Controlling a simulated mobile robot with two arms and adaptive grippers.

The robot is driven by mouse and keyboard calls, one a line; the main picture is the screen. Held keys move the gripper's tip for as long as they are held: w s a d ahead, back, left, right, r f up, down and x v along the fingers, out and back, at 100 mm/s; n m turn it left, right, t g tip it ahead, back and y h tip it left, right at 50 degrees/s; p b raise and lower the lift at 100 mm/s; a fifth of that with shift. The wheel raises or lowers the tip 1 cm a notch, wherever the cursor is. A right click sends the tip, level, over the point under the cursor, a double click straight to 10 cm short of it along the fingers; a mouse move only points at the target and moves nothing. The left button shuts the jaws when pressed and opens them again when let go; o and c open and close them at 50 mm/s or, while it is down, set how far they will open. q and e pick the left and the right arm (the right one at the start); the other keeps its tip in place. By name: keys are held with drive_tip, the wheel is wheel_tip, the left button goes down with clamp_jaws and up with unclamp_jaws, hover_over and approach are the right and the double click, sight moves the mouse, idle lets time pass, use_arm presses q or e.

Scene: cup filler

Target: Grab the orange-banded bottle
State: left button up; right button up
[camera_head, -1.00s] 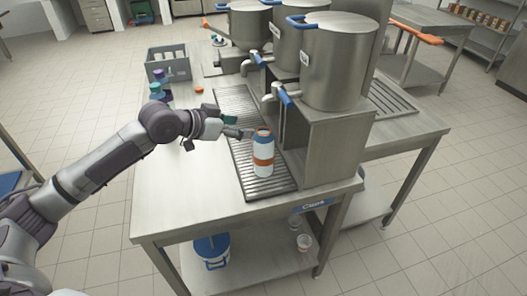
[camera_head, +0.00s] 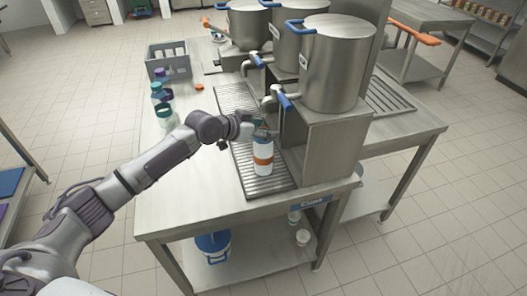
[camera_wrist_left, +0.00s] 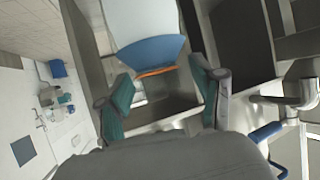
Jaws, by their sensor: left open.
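The orange-banded bottle (camera_head: 263,165) stands upright on the grated drip tray (camera_head: 248,180) at the near end of the counter. It is white with an orange band. My left gripper (camera_head: 264,132) is at the bottle's top in the head view and hides part of it. In the left wrist view, the gripper (camera_wrist_left: 162,82) is open with its green-padded fingers apart. The bottle's blue upper part (camera_wrist_left: 152,52) and orange rim show between and beyond the fingertips, with no clear contact. My right gripper is out of view.
Steel urns (camera_head: 331,62) with blue-handled taps stand on a steel housing just right of the bottle. Several bottles (camera_head: 163,100) and a grey crate (camera_head: 168,62) stand at the counter's far left. The counter's near left is clear.

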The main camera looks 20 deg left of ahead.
use_arm(q)
clamp_jaws()
drive_tip(key=shift+r, duration=0.1)
idle(0.3)
drive_tip(key=shift+w+r, duration=0.1)
drive_tip(key=shift+r, duration=0.1)
